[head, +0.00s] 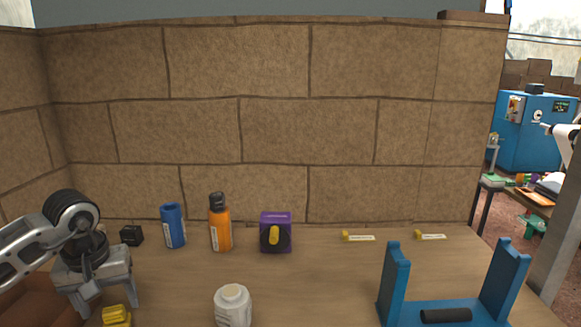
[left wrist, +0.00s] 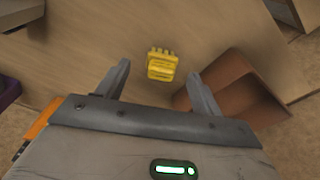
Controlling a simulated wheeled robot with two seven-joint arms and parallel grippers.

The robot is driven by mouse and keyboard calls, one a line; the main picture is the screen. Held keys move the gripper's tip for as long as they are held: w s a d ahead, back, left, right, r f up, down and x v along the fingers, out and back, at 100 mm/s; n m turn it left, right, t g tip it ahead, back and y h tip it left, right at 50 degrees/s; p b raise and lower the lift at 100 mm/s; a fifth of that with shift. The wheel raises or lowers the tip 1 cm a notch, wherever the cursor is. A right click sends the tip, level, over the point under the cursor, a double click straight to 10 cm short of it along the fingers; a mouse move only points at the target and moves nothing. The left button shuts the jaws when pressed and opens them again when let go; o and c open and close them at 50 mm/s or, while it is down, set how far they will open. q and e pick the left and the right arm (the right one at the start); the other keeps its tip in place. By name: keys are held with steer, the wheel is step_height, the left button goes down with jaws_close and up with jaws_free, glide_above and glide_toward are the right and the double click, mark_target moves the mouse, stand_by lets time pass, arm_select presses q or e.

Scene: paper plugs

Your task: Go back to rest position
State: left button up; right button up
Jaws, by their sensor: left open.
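My left gripper (head: 108,305) is at the left end of the table in the head view, its jaws pointing down and apart, with nothing between them. In the left wrist view my left gripper (left wrist: 160,84) also shows its two fingers spread. A yellow ribbed piece (left wrist: 162,64) lies on the table just beyond and between the fingertips, apart from them. The same yellow piece (head: 116,315) shows at the bottom edge of the head view, near the fingers. My right gripper is not in view.
A blue can (head: 173,226), orange bottle (head: 220,228) and purple box (head: 275,232) stand along the back. A white jar (head: 233,306) is in front. A blue stand (head: 394,285) is at right. A brown bin (left wrist: 236,88) sits beside the left gripper.

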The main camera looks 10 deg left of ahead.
arm_select(q)
steer(key=s+d+r, duration=0.7)
steer(key=s, duration=0.2)
steer(key=d+f+m+b, duration=0.1)
steer(key=f+m+b, duration=0.1)
steer(key=m+b, duration=0.1)
steer(key=d+f+m+b, duration=0.1)
steer(key=f+m+b, duration=0.1)
steer(key=m+b, duration=0.1)
steer(key=w+d+f+m+h+b, duration=0.1)
steer(key=d+f+m+b, duration=0.1)
steer(key=b, duration=0.3)
steer(key=shift+d+f+m, duration=0.1)
steer(key=shift+f+m, duration=0.4)
steer(key=shift+f, duration=0.1)
steer(key=shift+f+b, duration=0.3)
steer(key=shift+f, duration=0.3)
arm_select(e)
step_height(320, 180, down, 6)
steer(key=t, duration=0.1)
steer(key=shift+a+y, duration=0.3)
